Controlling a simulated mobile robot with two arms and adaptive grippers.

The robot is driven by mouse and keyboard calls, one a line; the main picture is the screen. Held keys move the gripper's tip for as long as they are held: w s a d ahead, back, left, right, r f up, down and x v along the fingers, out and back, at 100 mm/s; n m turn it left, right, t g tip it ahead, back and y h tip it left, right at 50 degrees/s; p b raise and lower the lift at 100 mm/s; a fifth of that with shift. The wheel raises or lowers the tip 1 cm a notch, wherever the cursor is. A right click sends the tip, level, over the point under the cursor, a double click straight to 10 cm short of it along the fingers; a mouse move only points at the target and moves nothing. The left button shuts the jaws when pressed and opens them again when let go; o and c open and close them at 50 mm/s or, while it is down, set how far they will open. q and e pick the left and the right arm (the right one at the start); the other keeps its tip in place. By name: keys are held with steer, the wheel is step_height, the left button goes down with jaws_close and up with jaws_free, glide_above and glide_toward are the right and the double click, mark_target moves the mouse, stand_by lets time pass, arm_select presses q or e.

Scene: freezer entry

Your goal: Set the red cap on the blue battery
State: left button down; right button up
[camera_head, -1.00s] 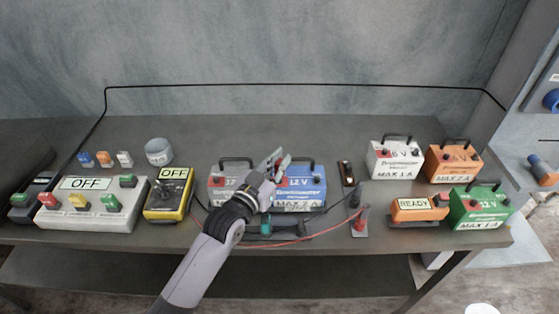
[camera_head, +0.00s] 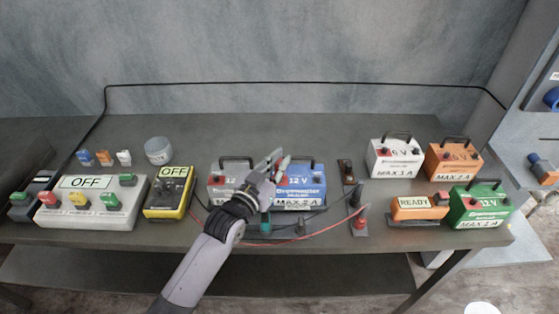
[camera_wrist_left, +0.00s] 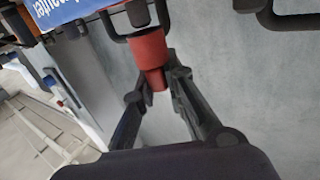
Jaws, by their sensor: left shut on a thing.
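The blue battery (camera_head: 308,189), with a 12 V label and a black handle, stands mid-bench. Its blue side shows at the upper left of the left wrist view (camera_wrist_left: 62,12). The red cap (camera_wrist_left: 150,56) is between the fingers of my left gripper (camera_wrist_left: 157,88), which is shut on it. The cap's wide end points toward a black post (camera_wrist_left: 138,13) beside the blue battery's side. I cannot tell whether cap and post touch. In the head view my left gripper (camera_head: 278,160) is at the battery's left end and hides part of it. My right gripper is not in view.
A grey battery (camera_head: 222,186) stands close on the left of the blue one. A yellow meter (camera_head: 168,196) and a grey switch box (camera_head: 92,206) are farther left. Red and black clamps (camera_head: 360,217) lie to the right, with a red wire (camera_head: 300,240) along the front.

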arm_select(q)
steer(key=shift+f+b, duration=0.65)
steer(key=shift+f, duration=0.45)
steer(key=c, duration=1.6)
jaws_free()
steer(key=shift+o, duration=0.2)
steer(key=v, duration=1.2)
steer(key=shift+f, duration=0.1)
